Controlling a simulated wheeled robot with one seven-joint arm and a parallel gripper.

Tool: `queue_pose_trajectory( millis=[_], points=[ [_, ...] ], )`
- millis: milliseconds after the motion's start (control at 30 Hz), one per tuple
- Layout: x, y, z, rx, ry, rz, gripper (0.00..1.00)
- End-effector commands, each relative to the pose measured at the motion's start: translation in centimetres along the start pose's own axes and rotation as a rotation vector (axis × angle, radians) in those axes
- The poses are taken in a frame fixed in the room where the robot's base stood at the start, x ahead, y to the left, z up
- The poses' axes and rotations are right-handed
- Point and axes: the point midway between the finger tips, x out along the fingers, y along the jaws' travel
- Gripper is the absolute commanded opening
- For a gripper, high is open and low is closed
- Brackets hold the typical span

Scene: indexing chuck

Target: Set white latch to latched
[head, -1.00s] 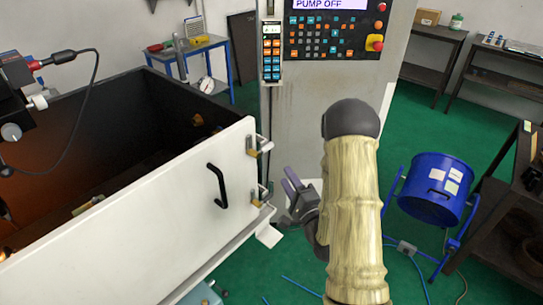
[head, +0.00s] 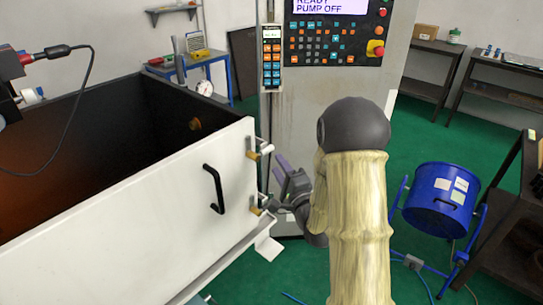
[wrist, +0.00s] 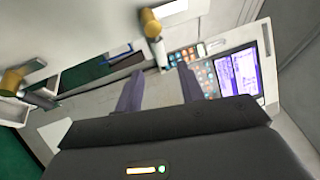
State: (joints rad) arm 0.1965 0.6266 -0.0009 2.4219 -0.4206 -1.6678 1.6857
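The white latch, with a white handle (head: 267,149) on a brass pivot, is at the upper right edge of the white door panel (head: 150,215). In the wrist view its brass pivot (wrist: 151,22) and pale handle are at the top, beyond the fingers. A second latch with a brass pivot (head: 257,210) is lower on the same edge; it shows at the left of the wrist view (wrist: 12,80). My gripper (head: 279,172) is just right of the panel edge, between the latch heights. Its two fingers (wrist: 160,90) are apart with nothing between them. No contact with the latch shows.
A black handle (head: 213,188) sticks out of the panel. A control cabinet with a screen and keys (head: 325,30) stands behind my gripper, with a keypad pendant (head: 271,58) on its side. A blue drum (head: 440,197) stands right on the green floor.

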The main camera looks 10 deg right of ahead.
Motion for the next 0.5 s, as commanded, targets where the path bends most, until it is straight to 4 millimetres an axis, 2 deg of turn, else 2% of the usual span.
queue_pose_trajectory(
  millis=[100,300,500],
  points=[
    [2.1,-0.3,0.1,0.0,-0.003,-0.001,0.39],
    [4.9,-0.2,0.0,-0.001,-0.001,0.0,0.39],
    [5.8,0.0,0.1,0.001,-0.001,0.002,0.39]
  ],
)
